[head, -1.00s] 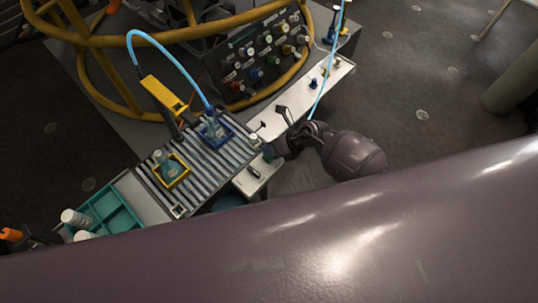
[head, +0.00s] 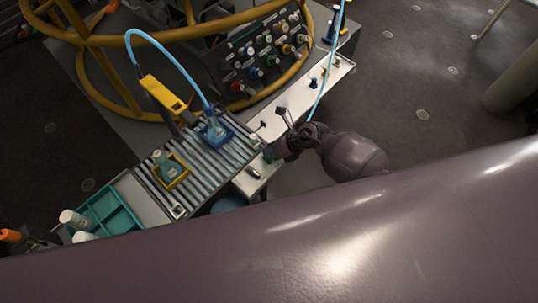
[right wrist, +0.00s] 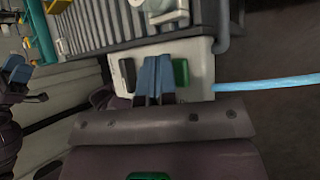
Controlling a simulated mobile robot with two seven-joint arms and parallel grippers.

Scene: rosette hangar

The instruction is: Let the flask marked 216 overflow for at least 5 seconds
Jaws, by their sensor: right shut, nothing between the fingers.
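One flask (head: 167,169) stands in a yellow holder on the slatted rack (head: 200,158). A second flask (head: 213,131) stands in a blue holder, with the light-blue hose (head: 172,50) ending at its mouth. I cannot read 216 on either, nor tell whether one overflows. My right gripper (head: 270,153) is at the rack's right end, partly hidden. In the right wrist view its blue fingers (right wrist: 157,70) are together and empty, between a black block (right wrist: 128,75) and a green block (right wrist: 181,72). What looks like my left gripper (right wrist: 14,70) is at the left edge, its opening unclear.
A yellow box (head: 163,92) stands behind the rack. A teal tray (head: 108,216) with white bottles is at the left. A white ledge (head: 308,92) carries small valves and a lever (head: 286,116). A panel of coloured knobs (head: 262,55) and yellow rails (head: 110,40) stand behind.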

